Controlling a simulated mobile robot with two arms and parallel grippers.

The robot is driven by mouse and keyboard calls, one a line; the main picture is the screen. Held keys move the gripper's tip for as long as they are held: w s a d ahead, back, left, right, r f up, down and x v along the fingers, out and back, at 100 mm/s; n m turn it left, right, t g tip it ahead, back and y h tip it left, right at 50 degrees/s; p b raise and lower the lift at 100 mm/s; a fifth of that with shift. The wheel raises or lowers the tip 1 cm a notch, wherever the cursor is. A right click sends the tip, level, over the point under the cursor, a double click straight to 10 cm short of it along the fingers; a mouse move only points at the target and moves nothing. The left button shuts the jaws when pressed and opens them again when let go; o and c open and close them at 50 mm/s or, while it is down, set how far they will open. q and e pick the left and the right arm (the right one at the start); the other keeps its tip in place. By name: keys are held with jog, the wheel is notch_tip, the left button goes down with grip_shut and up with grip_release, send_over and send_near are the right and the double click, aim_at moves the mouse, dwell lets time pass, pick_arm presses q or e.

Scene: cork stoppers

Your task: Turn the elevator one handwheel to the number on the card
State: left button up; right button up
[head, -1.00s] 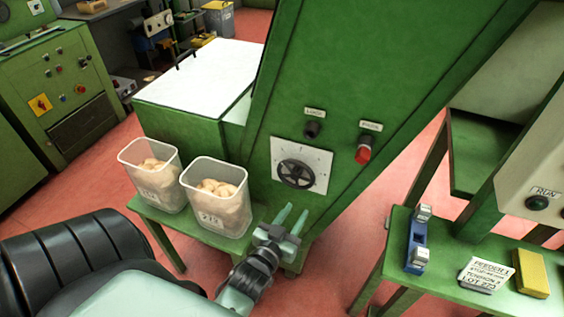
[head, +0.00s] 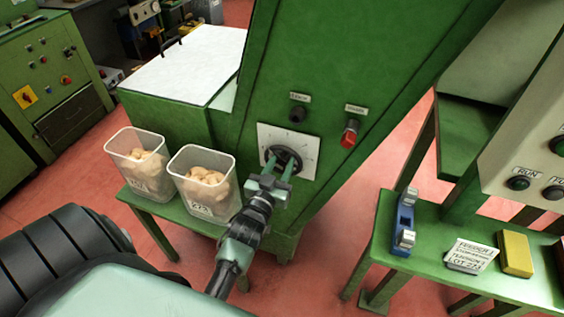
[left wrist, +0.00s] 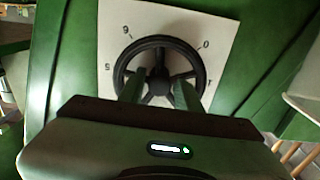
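The black handwheel (head: 284,158) sits on a square white number plate (head: 308,142) on the sloped green machine. It also shows in the left wrist view (left wrist: 160,42), with 5, 6, 0 and 1 legible around it. My left gripper (head: 279,167) is at the wheel with its two pale green fingers apart. In the left wrist view the fingers (left wrist: 161,92) overlap the wheel's lower rim and spokes; I cannot tell whether they touch. A white printed card (head: 472,254) lies on the right green table; its small text is not surely readable. My right gripper is out of view.
A black knob (head: 298,115) and a red button (head: 350,133) are above the wheel. Two clear bins of corks (head: 138,172) (head: 205,190) stand left of my gripper. A blue clamp-like tool (head: 404,225) and a yellow block (head: 516,253) flank the card.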

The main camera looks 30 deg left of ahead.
pick_arm(q)
grip_shut()
jog(key=shift+m, duration=0.4)
jog(key=m+p, duration=0.1)
jog(key=m, duration=0.6)
jog(key=shift+m+p, duration=0.35)
jog(key=shift+m, duration=0.35)
grip_release()
